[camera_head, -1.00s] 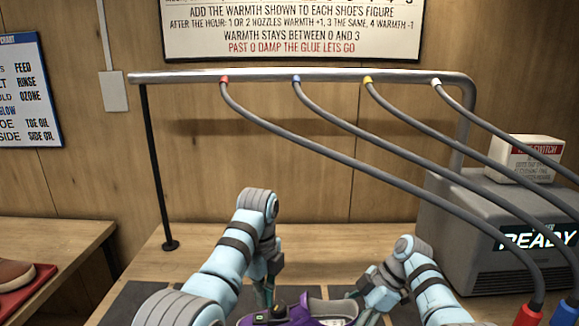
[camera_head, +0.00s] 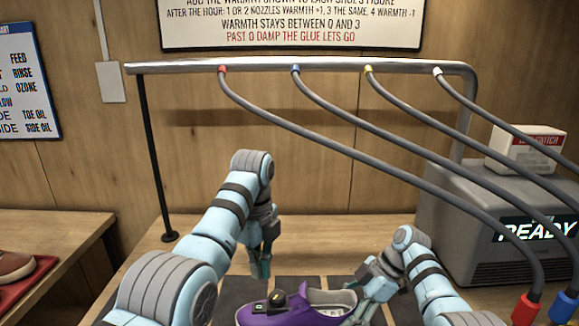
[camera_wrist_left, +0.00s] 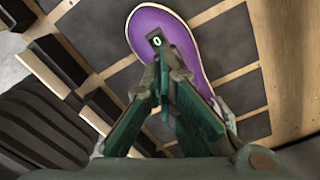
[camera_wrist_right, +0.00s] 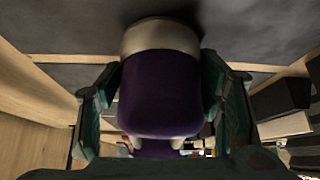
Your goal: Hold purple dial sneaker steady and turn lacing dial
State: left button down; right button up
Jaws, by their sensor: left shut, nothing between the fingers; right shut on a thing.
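The purple sneaker (camera_head: 293,308) rests on a dark mat square on the bench, its heel to the right. My right gripper (camera_wrist_right: 165,105) is shut on the sneaker's heel, one finger on each side.
A metal rail (camera_head: 330,67) carries several hanging hoses over the bench. A grey machine with a READY display (camera_head: 536,234) stands at the right. A red tray (camera_head: 32,287) with a brown shoe (camera_head: 14,266) sits on the left table. Free bench lies behind my arms.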

pick_arm(q)
jog(key=f, duration=0.5)
jog(key=shift+w+d+f, duration=0.1)
jog(key=shift+d+f, duration=0.1)
jog(key=shift+s+f, duration=0.2)
jog(key=shift+f, duration=0.15)
pick_arm(e)
jog(key=shift+s+r, duration=0.1)
jog(key=shift+s, duration=0.05)
pick_arm(q)
jog(key=shift+s+d+f, duration=0.1)
pick_arm(e)
jog(key=shift+a, duration=0.1)
dwell(0.3)
pick_arm(q)
notch_tip(320, 180, up, 6)
jog(key=shift+w+a, duration=0.25)
jog(key=shift+a, duration=0.05)
